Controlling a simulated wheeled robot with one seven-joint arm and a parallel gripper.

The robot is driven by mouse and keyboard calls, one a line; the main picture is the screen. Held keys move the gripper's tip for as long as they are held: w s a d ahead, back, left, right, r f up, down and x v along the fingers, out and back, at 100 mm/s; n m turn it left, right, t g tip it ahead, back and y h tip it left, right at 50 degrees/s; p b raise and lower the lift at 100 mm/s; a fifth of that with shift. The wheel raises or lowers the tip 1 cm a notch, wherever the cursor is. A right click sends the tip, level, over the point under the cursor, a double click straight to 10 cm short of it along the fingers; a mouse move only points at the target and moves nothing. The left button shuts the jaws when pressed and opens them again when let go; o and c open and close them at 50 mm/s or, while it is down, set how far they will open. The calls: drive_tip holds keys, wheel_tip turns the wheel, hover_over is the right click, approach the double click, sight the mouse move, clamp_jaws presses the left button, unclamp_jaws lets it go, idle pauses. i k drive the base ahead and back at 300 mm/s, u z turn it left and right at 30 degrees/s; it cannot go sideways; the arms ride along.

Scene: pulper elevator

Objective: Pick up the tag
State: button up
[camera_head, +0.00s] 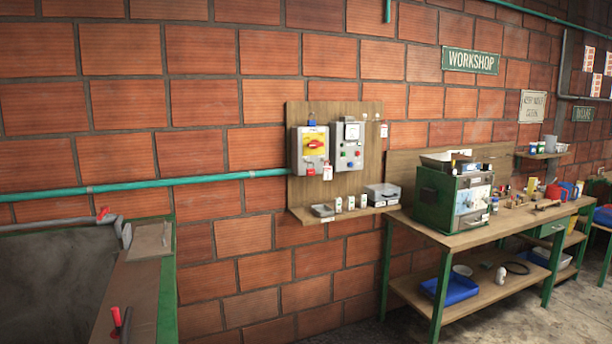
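Several small white pieces could be the tag, and I cannot tell which one is meant. A white tag (327,173) hangs below the yellow and red switch box (313,150), beside a red padlock (310,171). Another small white tag (384,130) hangs at the upper right of the wooden board (335,108). Several small white pieces with dark marks, one of them here (338,204), stand on the ledge (312,217) under the boxes. Their print is too small to read. My gripper is not in view.
A grey control box (348,147) with buttons is beside the switch box. The ledge also holds a grey dish (322,210) and a grey bin (382,192). A cluttered workbench (468,235) stands at right. A green-edged machine or tank (145,275) is at left. Floor shows at lower right.

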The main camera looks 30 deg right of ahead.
sight(327, 170)
drive_tip(key=z, duration=0.7)
drive_tip(key=i, duration=0.7)
drive_tip(key=z, duration=1)
drive_tip(key=i, duration=1.05)
drive_tip(key=u, duration=0.4)
drive_tip(key=i, duration=0.8)
drive_tip(key=u, duration=0.75)
